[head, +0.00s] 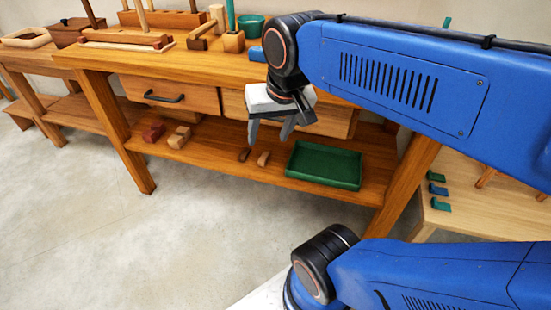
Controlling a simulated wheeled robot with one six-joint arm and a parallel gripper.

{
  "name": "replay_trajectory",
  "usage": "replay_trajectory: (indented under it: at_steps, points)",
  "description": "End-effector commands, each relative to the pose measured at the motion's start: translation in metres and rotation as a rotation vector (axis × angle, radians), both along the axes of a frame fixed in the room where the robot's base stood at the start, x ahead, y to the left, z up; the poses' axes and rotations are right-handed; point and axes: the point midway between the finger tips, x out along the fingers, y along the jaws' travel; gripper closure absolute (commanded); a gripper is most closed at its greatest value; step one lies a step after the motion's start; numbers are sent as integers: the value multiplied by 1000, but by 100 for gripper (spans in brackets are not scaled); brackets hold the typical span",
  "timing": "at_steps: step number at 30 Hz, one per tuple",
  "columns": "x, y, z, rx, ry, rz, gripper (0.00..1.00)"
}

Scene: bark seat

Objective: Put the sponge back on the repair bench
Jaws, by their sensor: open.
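A wooden workbench (190,67) with drawers and a lower shelf stands ahead of me. I cannot tell for sure that it is the repair bench. No sponge can be made out with certainty. A small blue block (257,54) lies on the bench top at its right, partly hidden behind my arm. My gripper (269,143) is open and empty, pointing down in front of the right drawer, above the level of the lower shelf.
The lower shelf (215,160) holds a green tray (323,165) and several small red, tan and brown blocks. The top carries wooden blocks and a green bowl (250,26). A pale table (480,215) at right holds small green and blue pieces. The floor at left is clear.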

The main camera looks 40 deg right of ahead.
Motion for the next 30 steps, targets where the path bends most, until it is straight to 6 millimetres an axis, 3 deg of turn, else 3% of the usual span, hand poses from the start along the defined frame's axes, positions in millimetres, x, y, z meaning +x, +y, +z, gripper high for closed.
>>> replay_trajectory:
  at_steps: [3,9,30]
  points:
    - [-23,6,-28,-57,-27,163,47]
    - [-37,9,-50,-109,-50,296,47]
    - [-38,9,-51,-113,-51,307,47]
